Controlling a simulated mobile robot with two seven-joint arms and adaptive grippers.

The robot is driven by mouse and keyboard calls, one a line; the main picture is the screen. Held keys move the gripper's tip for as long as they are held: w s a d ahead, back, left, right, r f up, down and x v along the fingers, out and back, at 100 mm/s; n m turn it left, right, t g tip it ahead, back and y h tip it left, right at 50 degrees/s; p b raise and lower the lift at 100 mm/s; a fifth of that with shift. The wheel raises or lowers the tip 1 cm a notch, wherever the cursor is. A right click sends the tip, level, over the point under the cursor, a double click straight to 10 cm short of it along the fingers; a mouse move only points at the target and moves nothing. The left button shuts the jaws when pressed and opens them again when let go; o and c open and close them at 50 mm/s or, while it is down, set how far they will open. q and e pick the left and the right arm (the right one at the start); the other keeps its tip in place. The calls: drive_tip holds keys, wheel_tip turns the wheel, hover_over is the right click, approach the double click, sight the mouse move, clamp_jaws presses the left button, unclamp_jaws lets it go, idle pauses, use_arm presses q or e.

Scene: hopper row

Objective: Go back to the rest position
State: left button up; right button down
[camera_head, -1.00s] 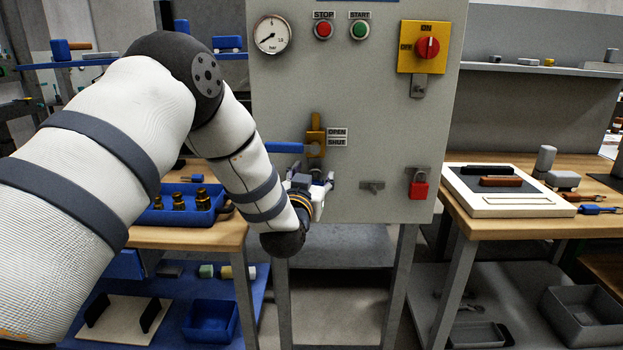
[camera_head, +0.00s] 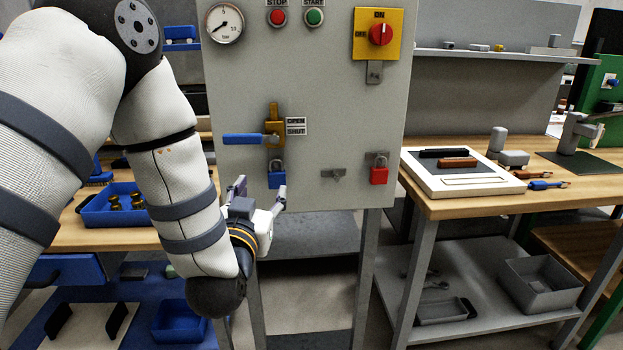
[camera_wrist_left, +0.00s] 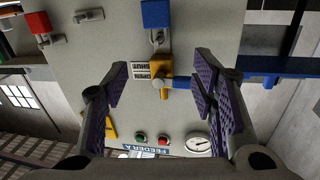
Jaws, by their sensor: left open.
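My left gripper (camera_head: 260,189) is open and empty, in front of the lower left part of the grey panel (camera_head: 330,110). A blue padlock (camera_head: 277,179) hangs below the brass valve (camera_head: 274,132), whose blue handle (camera_head: 245,139) points left. My right gripper is not in view.
A red padlock (camera_head: 379,175) hangs at the panel's lower right. A wooden bench (camera_head: 470,205) with a white-framed tray (camera_head: 432,184) stands at right. A blue tray (camera_head: 95,216) is on the left bench, close to my left arm. The floor under the panel looks clear.

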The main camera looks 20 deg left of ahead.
use_arm(q)
drive_tip(key=s+d+f+m+g+h, duration=0.1)
drive_tip(key=s+d+f+g, duration=0.15)
drive_tip(key=s+f, duration=0.4)
drive_tip(key=s+d+f+g+h, duration=0.1)
drive_tip(key=s+f+g+h, duration=0.2)
drive_tip(key=f, duration=0.7)
drive_tip(key=s+d+f+m+g, duration=0.15)
drive_tip(key=s+f+g, duration=0.25)
drive_tip(key=f, duration=0.5)
drive_tip(key=s+d+f+g, duration=0.1)
drive_tip(key=s+f+g, duration=0.1)
drive_tip(key=s, duration=0.6)
drive_tip(key=s+d+f+g+h, duration=0.1)
drive_tip(key=s+f+g, duration=0.2)
drive_tip(key=s, duration=0.6)
drive_tip(key=s+d+f+g, duration=0.2)
drive_tip(key=s+f+g, duration=0.1)
drive_tip(key=s, duration=0.6)
drive_tip(key=shift+s+f+g+h, duration=0.25)
drive_tip(key=shift+g+h, duration=0.15)
drive_tip(key=shift+g, duration=0.25)
